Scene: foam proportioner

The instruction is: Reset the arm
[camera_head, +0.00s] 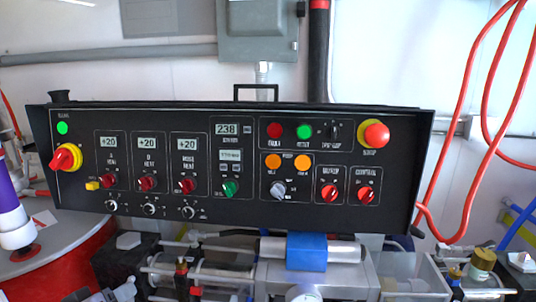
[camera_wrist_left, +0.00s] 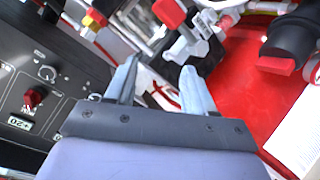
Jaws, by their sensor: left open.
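My left gripper (camera_wrist_left: 160,66) shows in the left wrist view. Its two pale grey fingers stand apart with nothing held between them. It is beside the black control panel, whose face with a red knob and a +20 display (camera_wrist_left: 18,123) is on the left of that view. A red surface (camera_wrist_left: 245,85) is on the right. In the head view the control panel (camera_head: 240,195) spans the middle. I cannot make out the left gripper's fingers there. My right gripper is in neither view.
A red drum (camera_head: 65,262) stands below the panel at left. Pump parts and a blue block (camera_head: 306,252) lie under the panel. In the left wrist view, red-handled valve fittings (camera_wrist_left: 170,14) are beyond the fingers, and a black fitting (camera_wrist_left: 292,38) is at right. A red hose (camera_head: 437,165) hangs at right.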

